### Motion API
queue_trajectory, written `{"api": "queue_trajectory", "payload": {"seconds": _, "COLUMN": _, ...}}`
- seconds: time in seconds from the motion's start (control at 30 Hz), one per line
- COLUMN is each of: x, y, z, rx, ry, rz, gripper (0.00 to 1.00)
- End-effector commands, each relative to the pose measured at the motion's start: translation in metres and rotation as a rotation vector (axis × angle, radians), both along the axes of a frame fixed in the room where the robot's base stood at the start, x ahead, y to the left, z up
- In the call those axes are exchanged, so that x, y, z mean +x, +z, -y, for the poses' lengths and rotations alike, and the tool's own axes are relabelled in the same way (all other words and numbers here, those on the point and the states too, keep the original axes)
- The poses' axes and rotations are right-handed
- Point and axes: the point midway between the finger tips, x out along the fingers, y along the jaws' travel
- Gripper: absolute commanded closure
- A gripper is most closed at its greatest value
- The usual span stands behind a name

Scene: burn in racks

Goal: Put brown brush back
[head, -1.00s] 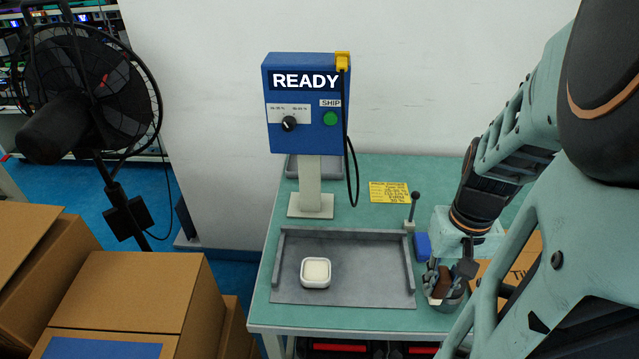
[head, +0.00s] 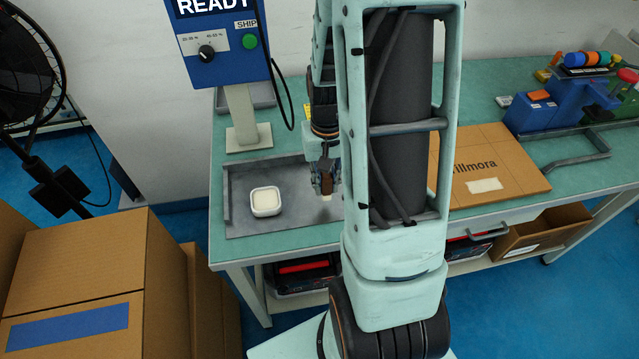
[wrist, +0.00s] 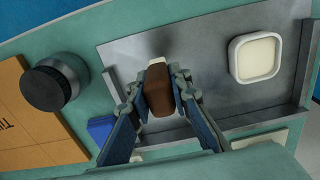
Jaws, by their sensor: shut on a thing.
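My gripper (head: 324,182) is shut on the brown brush (wrist: 160,92) and holds it over the grey metal tray (head: 240,225). The brush's brown body sits between both fingers in the wrist view, with a pale part showing at its far end. In the head view the brush (head: 328,188) is small and partly covered by the fingers. A dark round pot (wrist: 50,84) stands outside the tray on the bench in the wrist view; my arm hides it in the head view.
A white square dish (head: 266,201) with cream contents sits in the tray, left of my gripper; it also shows in the wrist view (wrist: 254,57). A cardboard piece (head: 490,165) lies on the bench to the right. The blue READY box (head: 215,45) stands behind the tray.

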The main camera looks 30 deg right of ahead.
Motion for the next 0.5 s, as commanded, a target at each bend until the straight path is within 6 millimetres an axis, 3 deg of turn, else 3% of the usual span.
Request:
{"api": "queue_trajectory", "payload": {"seconds": 0.23, "x": 0.008, "y": -0.012, "z": -0.005, "rx": 0.000, "ry": 0.000, "rz": -0.001, "gripper": 1.00}}
{"api": "queue_trajectory", "payload": {"seconds": 0.4, "x": 0.007, "y": -0.037, "z": -0.004, "rx": 0.002, "ry": -0.001, "rz": -0.004, "gripper": 1.00}}
{"api": "queue_trajectory", "payload": {"seconds": 0.5, "x": 0.008, "y": -0.041, "z": -0.004, "rx": 0.001, "ry": -0.001, "rz": 0.000, "gripper": 1.00}}
